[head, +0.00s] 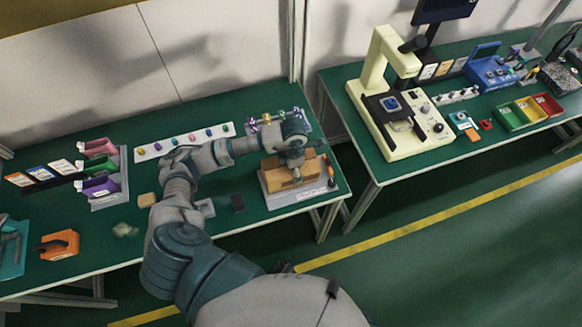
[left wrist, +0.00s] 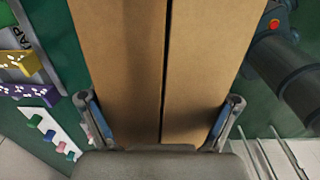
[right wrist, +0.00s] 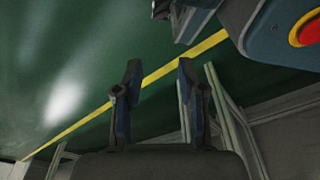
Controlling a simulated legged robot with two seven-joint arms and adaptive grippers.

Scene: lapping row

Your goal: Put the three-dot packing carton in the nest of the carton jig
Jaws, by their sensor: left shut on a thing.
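The brown packing carton (head: 285,175) is at the right end of the near bench, at the carton jig (head: 300,193), a light grey block. My left gripper (head: 294,160) reaches it from above. In the left wrist view the carton (left wrist: 130,60) fills the space between the two fingers (left wrist: 160,112), its centre seam running between them. The gripper is shut on it. I cannot tell whether the carton rests fully in the nest or sits just above it; its dots do not show. My right gripper (right wrist: 158,80) is open and empty above the floor, outside the head view.
A rack with purple and yellow parts (head: 262,122) stands just behind the jig. A white strip with coloured pieces (head: 184,142) and coloured bins (head: 100,170) lie farther left. A second bench (head: 460,150) stands right, across a gap.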

